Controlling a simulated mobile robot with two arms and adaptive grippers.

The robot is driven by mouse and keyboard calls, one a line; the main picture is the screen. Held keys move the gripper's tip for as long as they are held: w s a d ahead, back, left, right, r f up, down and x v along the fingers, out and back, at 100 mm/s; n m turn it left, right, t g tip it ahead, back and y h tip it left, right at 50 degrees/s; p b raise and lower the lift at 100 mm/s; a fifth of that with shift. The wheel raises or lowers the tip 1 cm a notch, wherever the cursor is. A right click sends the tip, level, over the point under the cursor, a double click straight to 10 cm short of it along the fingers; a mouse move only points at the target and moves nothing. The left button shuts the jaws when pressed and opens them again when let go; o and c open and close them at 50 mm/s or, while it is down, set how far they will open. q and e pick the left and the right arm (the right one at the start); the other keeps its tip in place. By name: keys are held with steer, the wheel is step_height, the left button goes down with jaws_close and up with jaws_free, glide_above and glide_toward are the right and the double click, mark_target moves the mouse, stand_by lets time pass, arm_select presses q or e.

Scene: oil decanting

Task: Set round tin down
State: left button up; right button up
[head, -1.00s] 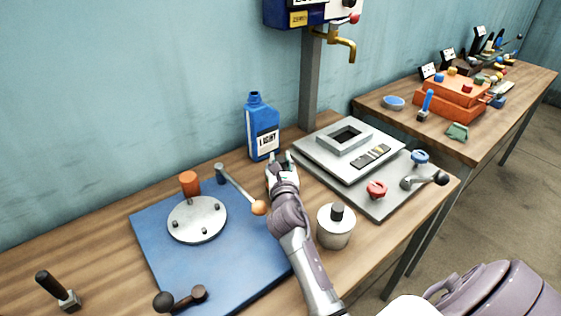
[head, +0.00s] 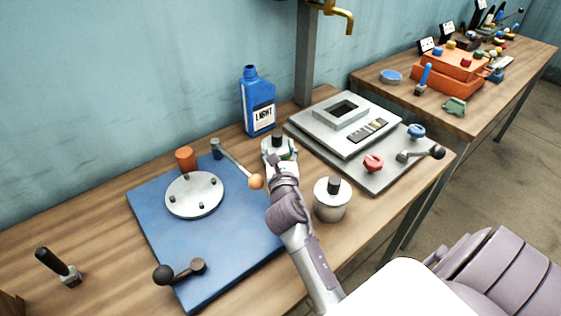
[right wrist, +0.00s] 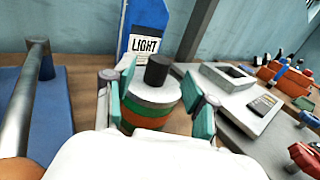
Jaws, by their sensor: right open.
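The round tin (head: 277,141) stands upright on the wooden bench just in front of the blue LIGHT bottle (head: 257,103). In the right wrist view the tin (right wrist: 152,94) has a grey top, a black cap and green and orange bands. My right gripper (head: 280,154) is open, with one teal-padded finger on each side of the tin. The fingers look clear of its sides, but light contact cannot be ruled out. The tin's base is hidden by my wrist. My left gripper is not in view.
A plain grey tin (head: 332,202) stands to the right of my forearm. The blue plate (head: 225,245) with a lever lies to the left. The grey scale-like device (head: 315,142) is to the right. A second bench (head: 500,105) holds an orange box.

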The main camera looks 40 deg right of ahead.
steer(key=v, duration=0.6)
steer(key=shift+b, duration=0.3)
steer(key=shift+s+a+r, duration=0.1)
steer(key=shift+s+r, duration=0.05)
